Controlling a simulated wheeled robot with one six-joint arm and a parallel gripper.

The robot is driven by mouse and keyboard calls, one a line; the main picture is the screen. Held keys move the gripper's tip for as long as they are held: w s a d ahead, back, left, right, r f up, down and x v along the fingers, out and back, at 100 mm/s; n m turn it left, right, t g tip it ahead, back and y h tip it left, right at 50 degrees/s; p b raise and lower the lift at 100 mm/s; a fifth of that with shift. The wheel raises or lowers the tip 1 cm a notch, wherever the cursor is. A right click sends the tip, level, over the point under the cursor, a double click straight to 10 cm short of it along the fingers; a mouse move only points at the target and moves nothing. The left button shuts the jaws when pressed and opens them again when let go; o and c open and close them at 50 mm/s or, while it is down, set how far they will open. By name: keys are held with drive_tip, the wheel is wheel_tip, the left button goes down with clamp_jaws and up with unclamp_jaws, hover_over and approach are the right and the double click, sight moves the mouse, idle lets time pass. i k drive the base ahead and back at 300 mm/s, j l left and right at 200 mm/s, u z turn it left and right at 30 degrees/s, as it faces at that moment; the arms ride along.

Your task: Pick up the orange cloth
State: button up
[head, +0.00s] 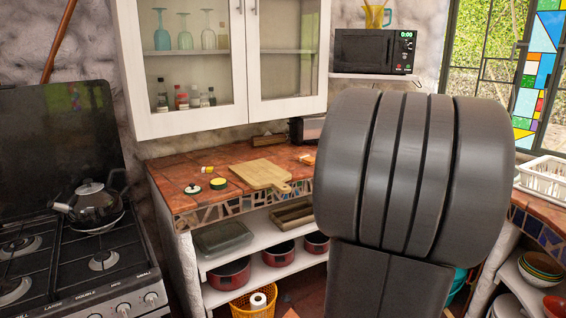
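I cannot make out an orange cloth for certain. A small orange-tan item (308,160) lies on the tiled counter (215,168), right of the wooden cutting board (261,174), close to the edge of my arm. It is too small to tell whether it is cloth. My large grey arm link fills the right middle of the head view and hides part of the counter and shelves behind it. My gripper is not in view.
A stove with a kettle (90,204) stands at the left. A yellow-lidded jar (219,184) and small items lie left of the board. Red pots (229,275) sit on shelves below. A glass-fronted cabinet (235,116) hangs above. A white rack (545,178) is at the right.

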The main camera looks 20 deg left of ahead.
sight(309, 160)
drive_tip(key=i+u, duration=0.25)
drive_tip(key=u, duration=0.2)
drive_tip(key=i+l+u, duration=0.15)
drive_tip(key=u, duration=0.25)
drive_tip(key=i+l+u, duration=0.25)
drive_tip(key=u, duration=0.2)
drive_tip(key=i+l+u, duration=0.2)
drive_tip(key=u, duration=0.25)
drive_tip(key=i+l, duration=0.2)
drive_tip(key=l, duration=0.25)
drive_tip(key=i+l+u, duration=0.15)
drive_tip(key=l, duration=0.25)
drive_tip(key=i+l, duration=0.15)
drive_tip(key=l, duration=0.35)
drive_tip(key=i+l+u, duration=0.1)
drive_tip(key=l, duration=0.35)
drive_tip(key=i+l+u, duration=0.1)
drive_tip(key=l, duration=0.35)
drive_tip(key=i+l, duration=0.2)
drive_tip(key=l, duration=0.3)
drive_tip(key=i+l+u, duration=0.1)
drive_tip(key=l, duration=0.35)
